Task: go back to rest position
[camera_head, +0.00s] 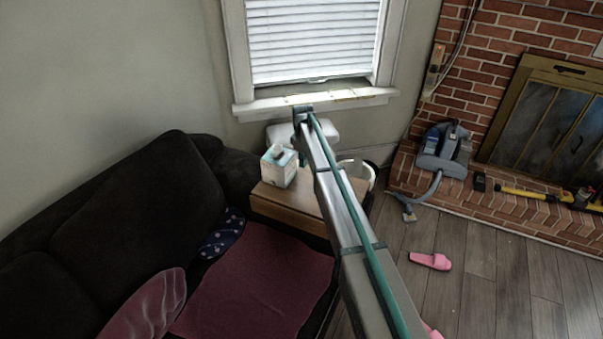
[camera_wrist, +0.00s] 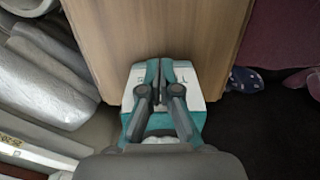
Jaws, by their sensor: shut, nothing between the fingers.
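My gripper (camera_wrist: 165,66) is shut and empty in the wrist view, its two dark fingertips together. Behind it in that view is the white and teal tissue box (camera_wrist: 196,98), partly covered by the fingers. In the head view the tissue box (camera_head: 276,170) stands upright on the small wooden side table (camera_head: 290,203). My arm reaches from the lower right toward the window, and its far end is above and just right of the box. I cannot tell whether the fingers touch the box.
A dark sofa (camera_head: 115,210) with a maroon cover (camera_head: 258,285) stands left of the table. A white bin (camera_head: 361,171) is just right of the table. A vacuum (camera_head: 443,150) sits on the brick hearth (camera_head: 520,212). A pink slipper (camera_head: 430,261) lies on the otherwise fairly open floor.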

